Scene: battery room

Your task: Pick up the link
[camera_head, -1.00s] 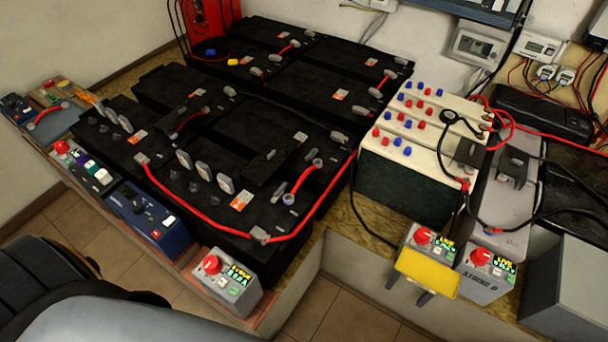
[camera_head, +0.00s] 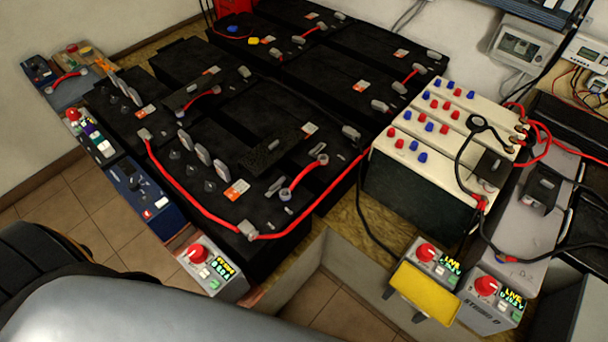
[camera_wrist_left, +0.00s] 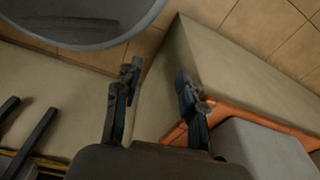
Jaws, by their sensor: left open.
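Several short red links with grey ends are in the head view. One link (camera_head: 303,176) lies on the front black battery (camera_head: 262,212), another (camera_head: 201,104) on the battery behind it, and another (camera_head: 67,77) at the far left. Which one the task means, I cannot tell. A long red cable (camera_head: 187,197) runs along the front batteries. My left gripper (camera_wrist_left: 156,88) is open and empty in the left wrist view, above the tiled floor and a beige ledge. It is outside the head view. My right gripper is in neither view.
A control box with a red knob (camera_head: 213,268) stands on the front ledge. A cream battery bank (camera_head: 420,178) stands right of the black batteries. Tiled floor (camera_head: 345,305) is open in front.

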